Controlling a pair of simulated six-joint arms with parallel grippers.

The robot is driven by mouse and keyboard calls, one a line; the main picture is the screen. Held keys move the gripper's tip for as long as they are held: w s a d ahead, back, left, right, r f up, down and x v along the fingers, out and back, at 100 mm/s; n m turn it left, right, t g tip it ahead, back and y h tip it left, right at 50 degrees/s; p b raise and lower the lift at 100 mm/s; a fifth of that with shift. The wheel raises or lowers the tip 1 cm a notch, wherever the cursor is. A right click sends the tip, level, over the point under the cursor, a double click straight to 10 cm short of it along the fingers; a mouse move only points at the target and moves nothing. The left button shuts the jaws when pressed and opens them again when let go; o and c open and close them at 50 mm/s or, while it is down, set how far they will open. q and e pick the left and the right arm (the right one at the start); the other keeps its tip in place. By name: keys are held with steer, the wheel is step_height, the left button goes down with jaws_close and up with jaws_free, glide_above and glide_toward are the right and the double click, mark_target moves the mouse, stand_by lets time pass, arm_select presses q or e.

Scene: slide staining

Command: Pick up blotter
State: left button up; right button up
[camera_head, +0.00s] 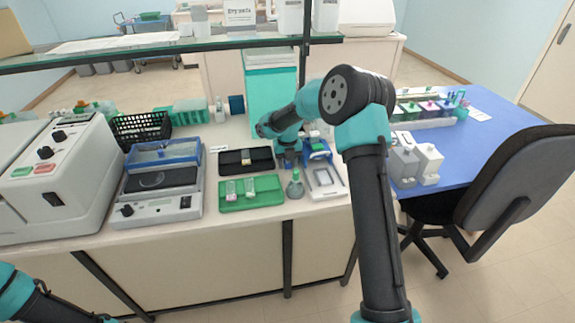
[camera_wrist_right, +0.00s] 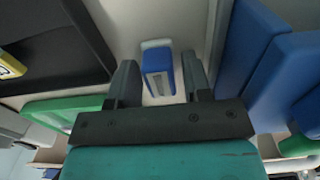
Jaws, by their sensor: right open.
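A small blue block with a white face (camera_wrist_right: 158,65), which looks like the blotter, stands on the pale bench top in the right wrist view. It lies between and beyond the two spread fingers of my right gripper (camera_wrist_right: 158,82), with gaps on both sides. In the head view my right gripper (camera_head: 288,160) points down at the bench between the black case and a blue rack. The blotter is not clearly visible there, apparently hidden by the gripper. My left arm shows only at the lower left; its gripper is out of view.
A blue rack (camera_head: 318,152) stands close to the right of the gripper. A black case (camera_head: 246,160) is on the left, with a green tray (camera_head: 262,203) in front of it. A flask (camera_head: 295,188) and a white frame (camera_head: 327,181) are near. A glass shelf (camera_head: 170,50) spans above.

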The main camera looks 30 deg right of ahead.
steer(key=shift+f, duration=0.2)
stand_by(0.3)
steer(key=c, duration=0.7)
